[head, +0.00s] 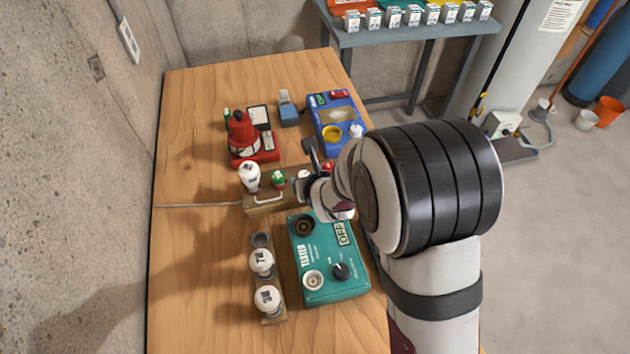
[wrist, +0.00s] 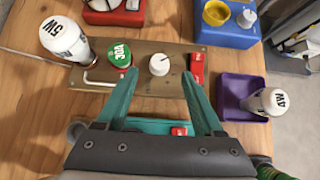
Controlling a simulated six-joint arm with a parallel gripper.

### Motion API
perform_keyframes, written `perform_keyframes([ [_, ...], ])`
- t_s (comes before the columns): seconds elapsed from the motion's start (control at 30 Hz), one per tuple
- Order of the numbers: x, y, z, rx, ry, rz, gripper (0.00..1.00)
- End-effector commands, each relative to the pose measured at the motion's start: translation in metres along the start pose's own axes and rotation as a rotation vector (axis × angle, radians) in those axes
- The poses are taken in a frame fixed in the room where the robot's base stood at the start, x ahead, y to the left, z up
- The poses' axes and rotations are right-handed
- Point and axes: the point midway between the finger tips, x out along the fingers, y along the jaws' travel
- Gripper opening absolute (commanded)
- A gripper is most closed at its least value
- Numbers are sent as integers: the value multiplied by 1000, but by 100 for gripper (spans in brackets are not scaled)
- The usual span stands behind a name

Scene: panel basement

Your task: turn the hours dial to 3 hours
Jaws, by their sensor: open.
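A small white round dial (wrist: 159,64) sits on a wooden board (wrist: 143,84) in the wrist view, between a green cap marked 30A (wrist: 121,54) and a red switch (wrist: 197,67). Its hour markings are too small to read, so I cannot tell its setting or confirm it is the hours dial. My gripper (wrist: 159,76) is open and empty, its two teal fingers on either side of the dial's near side. Whether they touch it is unclear. In the head view my gripper (head: 312,183) is over the board's right part and largely hides the dial.
A white bulb (head: 249,177) and metal handle (head: 270,195) are on the board's left. A teal tester (head: 318,270) stands nearer, a blue box (head: 334,117) and red device (head: 255,148) behind. A purple tray (wrist: 233,98) holding a bulb is at right.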

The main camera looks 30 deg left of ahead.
Motion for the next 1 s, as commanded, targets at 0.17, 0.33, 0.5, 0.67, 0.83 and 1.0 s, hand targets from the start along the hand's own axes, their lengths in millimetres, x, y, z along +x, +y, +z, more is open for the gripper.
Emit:
perform_keyframes([
  [0.17,-57,0,2,1,-5,0,69],
  [0.33,-90,0,2,0,-4,0,69],
  [0.5,-100,0,0,0,-1,0,69],
  [0.67,-100,0,0,0,0,0,69],
  [0.83,-77,-32,28,-72,-106,0,69],
  [1.0,-34,-97,48,-315,-354,246,69],
])
